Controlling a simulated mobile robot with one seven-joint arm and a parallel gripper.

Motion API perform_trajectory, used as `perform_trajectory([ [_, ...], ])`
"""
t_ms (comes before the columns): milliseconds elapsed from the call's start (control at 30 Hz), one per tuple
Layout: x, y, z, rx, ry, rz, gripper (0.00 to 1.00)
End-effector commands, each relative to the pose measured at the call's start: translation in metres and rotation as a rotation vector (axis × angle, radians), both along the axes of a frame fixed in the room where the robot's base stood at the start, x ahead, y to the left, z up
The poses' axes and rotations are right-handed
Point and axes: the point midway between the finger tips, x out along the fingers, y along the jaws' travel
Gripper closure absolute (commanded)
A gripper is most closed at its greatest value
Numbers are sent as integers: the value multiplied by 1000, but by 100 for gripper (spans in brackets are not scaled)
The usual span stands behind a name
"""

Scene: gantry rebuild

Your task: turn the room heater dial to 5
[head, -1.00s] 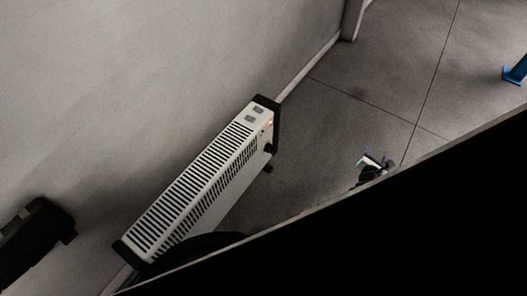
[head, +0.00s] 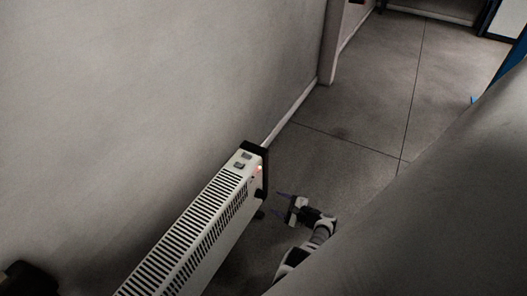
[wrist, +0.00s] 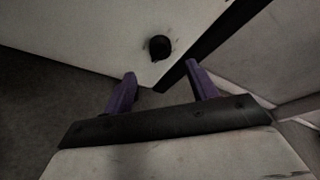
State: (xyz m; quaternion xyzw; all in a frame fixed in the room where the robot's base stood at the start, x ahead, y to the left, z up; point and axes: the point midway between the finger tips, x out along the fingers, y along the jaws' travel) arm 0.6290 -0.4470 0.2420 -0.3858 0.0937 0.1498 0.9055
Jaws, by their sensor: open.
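The room heater (head: 232,178) is a long white slatted box with a black end cap, standing by the wall in the head view. A small red light glows near its top end. In the wrist view its white panel (wrist: 95,30) fills the top, with the round black dial (wrist: 159,47) near its edge. No numbers on the dial can be read. My gripper (head: 279,203) is just right of the heater's end. Its purple fingers (wrist: 160,70) are open and empty, pointing at the panel, with the dial ahead of the gap between them and apart from both.
The grey wall (head: 150,90) runs behind the heater. A dark object (head: 28,280) sits at the lower left of the head view. The tiled floor (head: 365,110) beyond the heater is clear. A large grey surface covers the lower right of the head view.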

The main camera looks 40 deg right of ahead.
Motion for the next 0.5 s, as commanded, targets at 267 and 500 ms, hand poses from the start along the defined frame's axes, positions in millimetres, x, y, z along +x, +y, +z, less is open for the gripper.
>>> perform_trajectory([
  [267, 53, 11, -20, 0, 1, 1, 42],
  [500, 74, 15, -24, 1, -1, -1, 42],
])
